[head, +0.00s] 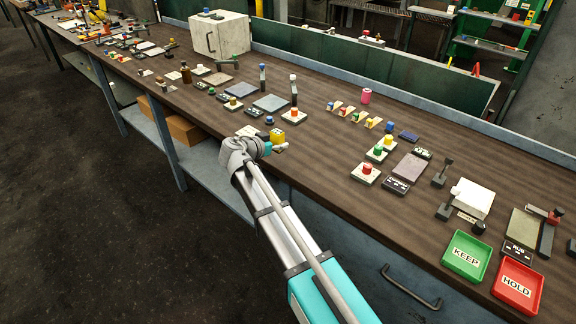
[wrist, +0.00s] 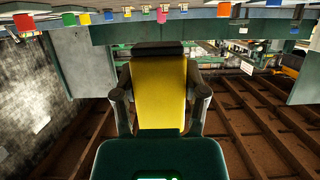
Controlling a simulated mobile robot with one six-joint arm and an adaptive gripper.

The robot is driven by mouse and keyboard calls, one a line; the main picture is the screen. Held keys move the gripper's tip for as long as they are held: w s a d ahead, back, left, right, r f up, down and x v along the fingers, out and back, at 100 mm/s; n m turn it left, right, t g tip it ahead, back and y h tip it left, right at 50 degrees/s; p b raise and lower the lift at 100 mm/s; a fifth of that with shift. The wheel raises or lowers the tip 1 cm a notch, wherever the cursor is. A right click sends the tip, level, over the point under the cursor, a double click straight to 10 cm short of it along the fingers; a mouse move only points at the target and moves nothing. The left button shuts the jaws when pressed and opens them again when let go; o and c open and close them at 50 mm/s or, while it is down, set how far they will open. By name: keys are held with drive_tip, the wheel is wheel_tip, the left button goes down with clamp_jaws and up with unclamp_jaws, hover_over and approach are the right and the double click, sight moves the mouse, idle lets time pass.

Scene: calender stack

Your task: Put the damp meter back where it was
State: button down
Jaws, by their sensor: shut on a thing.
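A yellow block-like thing (head: 277,135), which I take to be the damp meter, is at my gripper (head: 266,147) by the front edge of the bench. In the wrist view, the yellow body (wrist: 160,92) sits between the two dark fingers of my gripper (wrist: 160,100), which are shut on it. A dark top end and a wide dark green part show above and below the yellow. In the head view my gripper hides part of it, and I cannot tell whether it touches the bench.
The long brown bench (head: 325,160) is crowded with small blocks, pads and knobs. A green KEEP tray (head: 467,256) and a red HOLD tray (head: 518,288) lie at the right. A pale box (head: 220,37) stands at the back. Upright posts with knobs (head: 294,95) stand behind my gripper.

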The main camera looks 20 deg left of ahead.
sight(285, 166)
drive_tip(key=shift+d+f+b, duration=0.65)
drive_tip(key=shift+d+f, duration=0.15)
drive_tip(key=shift+f, duration=0.2)
drive_tip(key=shift+d+f+b, duration=0.4)
drive_tip(key=shift+f+b, duration=0.15)
wheel_tip(285, 166, down, 3)
drive_tip(key=b, duration=0.3)
drive_tip(key=shift+c, duration=0.6)
unclamp_jaws()
drive_tip(key=shift+r, duration=0.2)
